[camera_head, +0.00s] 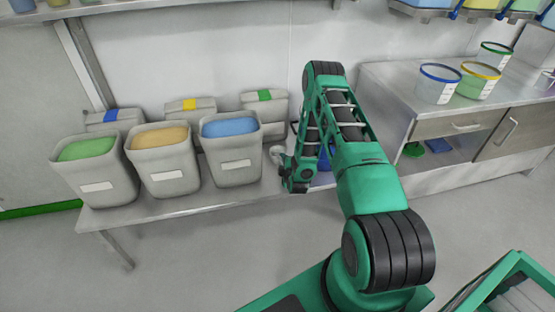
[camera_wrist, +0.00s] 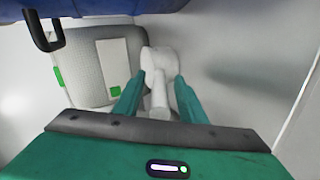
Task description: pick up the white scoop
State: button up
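The white scoop (camera_wrist: 158,62) is in the upper middle of the wrist view, its head just beyond my fingertips and its handle pointing back toward my gripper. My gripper (camera_wrist: 159,78) is open, with one green finger on each side of the handle. A gap shows between the handle and each finger, so it does not look clamped. In the head view my gripper is low over the shelf, right of the blue-filled bin, mostly hidden by my wrist. A small whitish part, probably the scoop (camera_head: 276,151), shows beside it.
Bins with green (camera_head: 97,183), orange (camera_head: 163,175) and blue (camera_head: 232,163) contents stand left on the steel shelf (camera_head: 165,207). A grey bin (camera_wrist: 98,62) with a white label and a blue object (camera_wrist: 95,10) lie close in the wrist view. A counter (camera_head: 400,92) with pails is right.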

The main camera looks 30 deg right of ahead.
grip_shut()
jog(key=shift+r, duration=0.15)
